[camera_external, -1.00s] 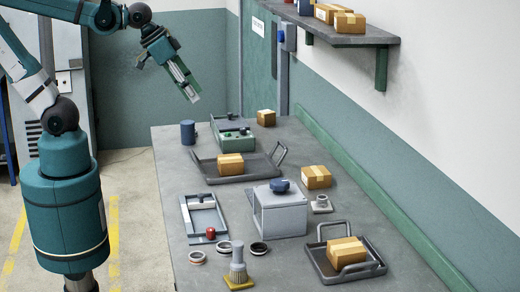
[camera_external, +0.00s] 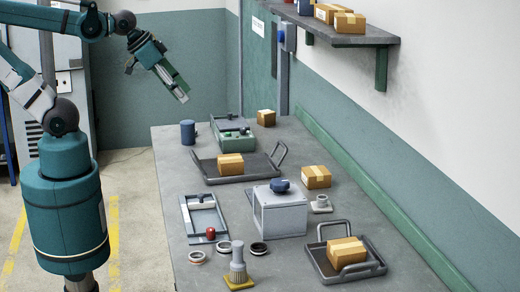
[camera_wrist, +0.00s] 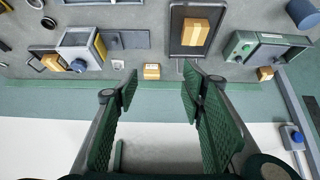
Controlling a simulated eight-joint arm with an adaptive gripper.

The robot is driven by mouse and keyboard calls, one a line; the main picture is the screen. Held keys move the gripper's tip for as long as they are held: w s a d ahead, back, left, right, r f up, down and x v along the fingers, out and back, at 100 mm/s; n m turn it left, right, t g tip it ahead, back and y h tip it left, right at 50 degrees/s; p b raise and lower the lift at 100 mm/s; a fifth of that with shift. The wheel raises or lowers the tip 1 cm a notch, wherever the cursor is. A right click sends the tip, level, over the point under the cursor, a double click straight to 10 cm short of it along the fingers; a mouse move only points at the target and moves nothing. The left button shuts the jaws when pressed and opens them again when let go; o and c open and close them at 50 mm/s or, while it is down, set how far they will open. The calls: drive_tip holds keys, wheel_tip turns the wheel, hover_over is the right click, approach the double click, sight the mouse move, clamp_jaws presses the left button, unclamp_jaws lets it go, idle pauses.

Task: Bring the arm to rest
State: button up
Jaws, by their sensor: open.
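My gripper (camera_external: 181,93) is in the air above the far left end of the grey workbench (camera_external: 175,215), clear of everything on it. In the wrist view my gripper (camera_wrist: 158,85) shows its two green fingers spread wide with nothing between them. The bench top lies well beyond the fingertips there. My arm reaches in from the left of the external view, with its upper link near the top edge.
The bench holds a grey grinder box (camera_external: 280,212), two trays, one being the near tray (camera_external: 322,262), several cardboard boxes, a green machine (camera_external: 233,132), a blue cup (camera_external: 188,132) and several rings. A shelf (camera_external: 345,38) juts from the right wall. Air around my gripper is free.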

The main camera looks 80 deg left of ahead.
wheel_tip(320, 180, down, 8)
drive_tip(key=b, duration=0.7)
drive_tip(key=shift+r, duration=0.25)
idle(0.7)
